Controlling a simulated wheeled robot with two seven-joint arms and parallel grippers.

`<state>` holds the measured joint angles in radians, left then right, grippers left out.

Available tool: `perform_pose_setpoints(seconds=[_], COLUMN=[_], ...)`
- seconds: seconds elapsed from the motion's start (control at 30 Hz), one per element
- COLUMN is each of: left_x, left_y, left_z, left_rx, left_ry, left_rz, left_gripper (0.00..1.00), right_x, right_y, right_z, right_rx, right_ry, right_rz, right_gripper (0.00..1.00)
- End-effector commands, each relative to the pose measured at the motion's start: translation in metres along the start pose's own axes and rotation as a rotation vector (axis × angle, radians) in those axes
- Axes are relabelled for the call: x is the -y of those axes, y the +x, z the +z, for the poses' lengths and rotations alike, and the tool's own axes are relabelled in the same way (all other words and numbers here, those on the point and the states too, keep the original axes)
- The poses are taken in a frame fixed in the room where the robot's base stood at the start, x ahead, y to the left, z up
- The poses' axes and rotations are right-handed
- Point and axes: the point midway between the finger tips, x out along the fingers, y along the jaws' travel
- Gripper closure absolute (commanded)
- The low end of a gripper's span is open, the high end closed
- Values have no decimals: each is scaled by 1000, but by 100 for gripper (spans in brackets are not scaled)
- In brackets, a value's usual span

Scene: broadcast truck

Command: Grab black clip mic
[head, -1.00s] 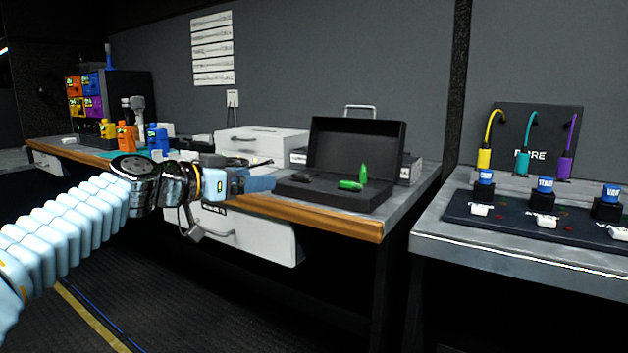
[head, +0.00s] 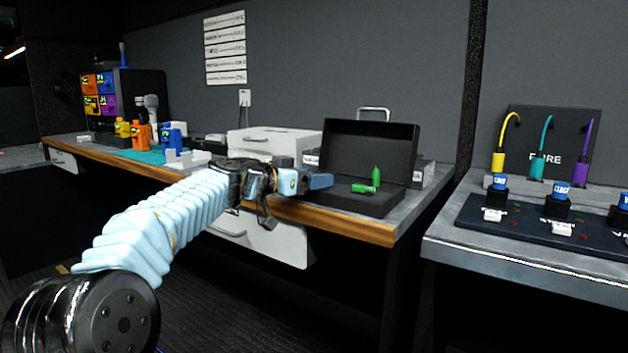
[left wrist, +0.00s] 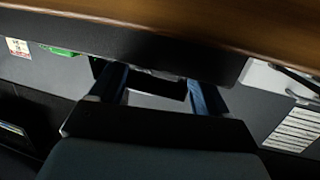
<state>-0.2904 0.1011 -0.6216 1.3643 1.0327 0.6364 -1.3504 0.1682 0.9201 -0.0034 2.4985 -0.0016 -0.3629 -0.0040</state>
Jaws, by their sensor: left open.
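My left gripper (head: 320,181) reaches over the workbench to the left front edge of an open black case (head: 345,201). In the left wrist view its two blue fingers (left wrist: 158,80) stand apart, open. A small dark shape (left wrist: 172,88) shows between the fingertips. It may be the black clip mic, but it is too dark to be sure. In the head view the clip mic is not visible; my gripper covers that part of the case. Two green clip mics, one lying (head: 362,188) and one upright (head: 376,174), are in the case, right of my gripper. My right gripper is not in view.
The case's raised lid (head: 370,147) stands behind the gripper. A white box (head: 272,140) is at the back left. The workbench's wooden front edge (head: 345,226) runs below my arm. Coloured packs (head: 141,136) stand further left. A separate counter (head: 500,255) with cables is at the right.

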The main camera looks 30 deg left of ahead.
Motion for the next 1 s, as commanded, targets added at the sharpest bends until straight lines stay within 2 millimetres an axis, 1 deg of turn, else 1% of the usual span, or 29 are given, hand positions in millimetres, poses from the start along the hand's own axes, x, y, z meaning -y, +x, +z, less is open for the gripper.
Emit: perform_pose_setpoints(seconds=[0.1, 0.13, 0.4, 0.67, 0.77, 0.87, 0.97, 1.0], left_x=[0, 0, 0, 0, 0, 0, 1, 1], left_y=[0, 0, -1, -1, -2, -3, -6, -7], left_z=[0, 0, 0, 0, -5, -15, -33, -42], left_rx=[0, 0, 0, 0, -1, -1, -3, -2], left_ry=[0, 0, -1, -1, 0, 1, 2, 3], left_rz=[0, 0, 0, 0, 0, 0, -2, -1], left_gripper=[24, 27, 68, 69, 69, 69, 69, 69], right_x=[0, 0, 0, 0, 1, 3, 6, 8], right_y=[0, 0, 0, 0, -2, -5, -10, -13], right_z=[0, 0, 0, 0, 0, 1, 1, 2], right_rx=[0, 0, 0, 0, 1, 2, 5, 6], right_ry=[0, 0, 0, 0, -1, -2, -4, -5], right_rz=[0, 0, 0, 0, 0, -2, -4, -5], right_gripper=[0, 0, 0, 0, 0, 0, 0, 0])
